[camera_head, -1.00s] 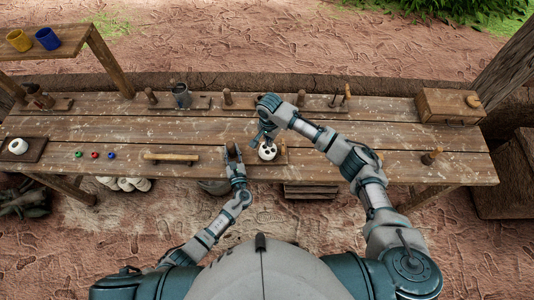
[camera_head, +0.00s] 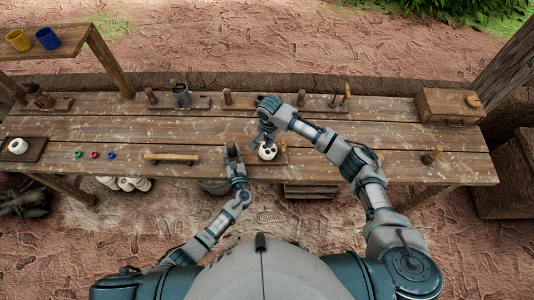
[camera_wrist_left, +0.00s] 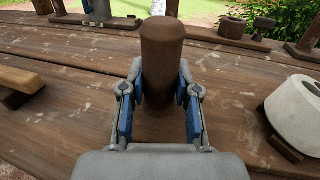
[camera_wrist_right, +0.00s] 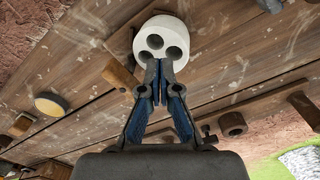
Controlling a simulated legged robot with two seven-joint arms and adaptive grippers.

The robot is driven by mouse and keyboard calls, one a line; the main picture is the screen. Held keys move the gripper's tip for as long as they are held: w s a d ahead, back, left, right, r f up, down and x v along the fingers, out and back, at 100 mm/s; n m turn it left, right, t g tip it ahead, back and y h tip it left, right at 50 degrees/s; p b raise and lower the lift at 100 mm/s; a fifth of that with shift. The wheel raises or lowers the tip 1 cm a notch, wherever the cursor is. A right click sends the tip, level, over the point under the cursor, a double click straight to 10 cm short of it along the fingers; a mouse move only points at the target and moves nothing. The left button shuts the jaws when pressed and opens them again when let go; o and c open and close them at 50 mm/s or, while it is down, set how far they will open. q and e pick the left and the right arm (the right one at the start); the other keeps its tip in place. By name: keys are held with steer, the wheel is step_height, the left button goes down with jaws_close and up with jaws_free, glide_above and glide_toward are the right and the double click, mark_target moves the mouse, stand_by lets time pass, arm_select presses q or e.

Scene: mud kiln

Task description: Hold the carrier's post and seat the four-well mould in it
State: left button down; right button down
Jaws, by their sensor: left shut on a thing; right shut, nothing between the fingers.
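My left gripper (camera_head: 233,153) is shut on the carrier's brown round post (camera_wrist_left: 162,55), with a finger on each side of it. The white round mould (camera_head: 268,151) is just right of the post, by the carrier's wooden board (camera_head: 283,158). In the left wrist view the mould (camera_wrist_left: 300,112) is cut by the picture's edge, over a dark wooden piece (camera_wrist_left: 284,148). My right gripper (camera_wrist_right: 160,75) is shut and empty, its tips at the mould's edge. In the right wrist view the mould (camera_wrist_right: 160,22) shows three dark wells. I cannot tell whether it is fully seated.
A wooden rod on a holder (camera_head: 171,157) lies to the left, with small coloured pieces (camera_head: 95,155) beyond it. Several posts and a metal cup (camera_head: 181,95) line the back. A wooden box (camera_head: 450,106) stands at the back right. The table's right half is mostly clear.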

arm_select(q)
steer(key=shift+f, duration=0.1)
arm_select(e)
steer(key=shift+f, duration=1.2)
stand_by(0.4)
steer(key=shift+r, duration=0.1)
steer(key=shift+r, duration=2.9)
steer(key=shift+r, duration=0.1)
arm_select(q)
steer(key=c, duration=0.8)
jaws_free()
steer(key=shift+o, duration=0.2)
arm_select(e)
step_height(320, 180, up, 4)
steer(key=shift+f, duration=0.1)
arm_select(q)
steer(key=shift+s, duration=0.15)
